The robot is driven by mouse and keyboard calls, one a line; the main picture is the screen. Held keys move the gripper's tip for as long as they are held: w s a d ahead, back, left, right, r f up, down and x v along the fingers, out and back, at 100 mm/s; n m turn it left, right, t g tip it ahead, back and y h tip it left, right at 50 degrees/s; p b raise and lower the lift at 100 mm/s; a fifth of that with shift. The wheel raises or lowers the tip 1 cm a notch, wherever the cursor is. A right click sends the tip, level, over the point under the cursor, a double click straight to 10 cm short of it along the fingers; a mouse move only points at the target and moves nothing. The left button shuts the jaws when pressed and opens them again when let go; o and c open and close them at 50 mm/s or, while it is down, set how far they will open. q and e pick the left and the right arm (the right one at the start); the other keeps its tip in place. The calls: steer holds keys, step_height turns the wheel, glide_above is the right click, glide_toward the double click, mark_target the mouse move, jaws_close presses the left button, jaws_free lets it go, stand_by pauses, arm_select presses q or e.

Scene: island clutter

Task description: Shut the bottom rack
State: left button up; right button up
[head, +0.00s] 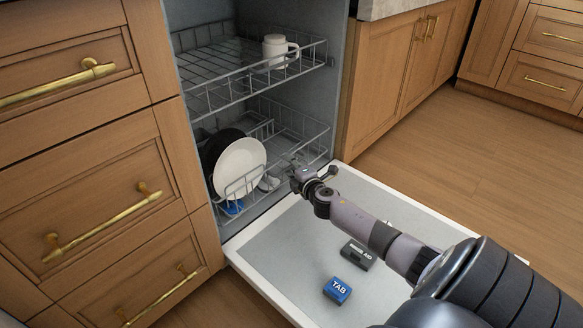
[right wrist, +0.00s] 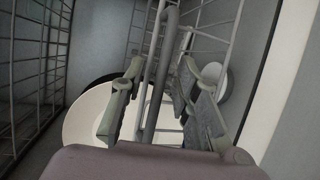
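The bottom rack (head: 292,127) is a grey wire basket in the open dishwasher, with its front at the inner edge of the lowered door (head: 290,245). It holds a white plate (head: 240,165), a dark plate behind it, and a blue item (head: 232,208) low down. My right gripper (head: 298,170) is at the rack's front right. In the right wrist view its fingers (right wrist: 160,105) are apart, with grey wire bars of the rack showing between them. Whether they touch the bars I cannot tell. My left gripper is not in view.
The upper rack (head: 225,92) carries a white mug (head: 276,50). On the lowered door lie a dark box marked AID (head: 357,254) and a blue box marked TAB (head: 337,290). Wooden drawers (head: 95,215) stand on the left, with open floor (head: 470,160) to the right.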

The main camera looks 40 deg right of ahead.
steer(key=shift+c, duration=0.3)
jaws_close()
stand_by(0.6)
